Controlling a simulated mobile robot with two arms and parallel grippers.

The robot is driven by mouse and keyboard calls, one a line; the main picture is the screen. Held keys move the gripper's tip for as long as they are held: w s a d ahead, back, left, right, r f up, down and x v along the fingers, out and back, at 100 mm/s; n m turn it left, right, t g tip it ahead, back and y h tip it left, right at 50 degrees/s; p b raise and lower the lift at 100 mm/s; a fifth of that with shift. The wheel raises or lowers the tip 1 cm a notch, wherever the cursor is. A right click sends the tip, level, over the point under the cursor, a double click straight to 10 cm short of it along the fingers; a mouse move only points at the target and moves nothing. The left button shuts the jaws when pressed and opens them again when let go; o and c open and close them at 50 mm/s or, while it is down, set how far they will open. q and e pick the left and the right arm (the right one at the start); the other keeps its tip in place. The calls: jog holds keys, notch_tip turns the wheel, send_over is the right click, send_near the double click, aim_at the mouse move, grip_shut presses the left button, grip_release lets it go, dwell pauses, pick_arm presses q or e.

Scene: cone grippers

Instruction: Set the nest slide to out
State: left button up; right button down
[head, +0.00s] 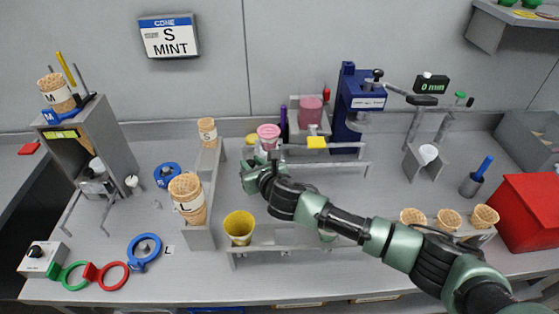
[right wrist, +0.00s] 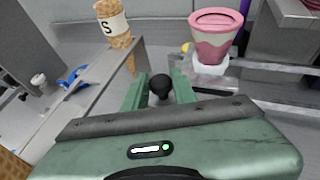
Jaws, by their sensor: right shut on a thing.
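My right gripper (head: 258,166) is at the left end of the grey rails in the middle of the bench. In the right wrist view its two green fingers (right wrist: 160,92) are shut on a round black knob (right wrist: 160,86). I take this knob to be the handle of the nest slide; its stem is hidden by the gripper. A pink lidded cup (head: 268,132) stands just behind the gripper. In the right wrist view the cup (right wrist: 215,38) sits in a white holder (right wrist: 211,66) on a grey metal piece. My left gripper is not in view.
A cone marked S (head: 207,130) and stacked cones (head: 187,195) stand on a grey rack to the left. A yellow cup (head: 239,227) sits in the front rack. A blue press (head: 355,105) stands behind right. A sign (head: 168,36) reads "S MINT".

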jog(key=shift+s+a, duration=0.1)
jog(key=shift+a, duration=1.65)
jog(key=c, duration=1.3)
grip_release()
jog(key=shift+o, duration=0.8)
jog(key=shift+a, duration=0.15)
jog(key=v, duration=0.7)
jog(key=shift+s, duration=0.35)
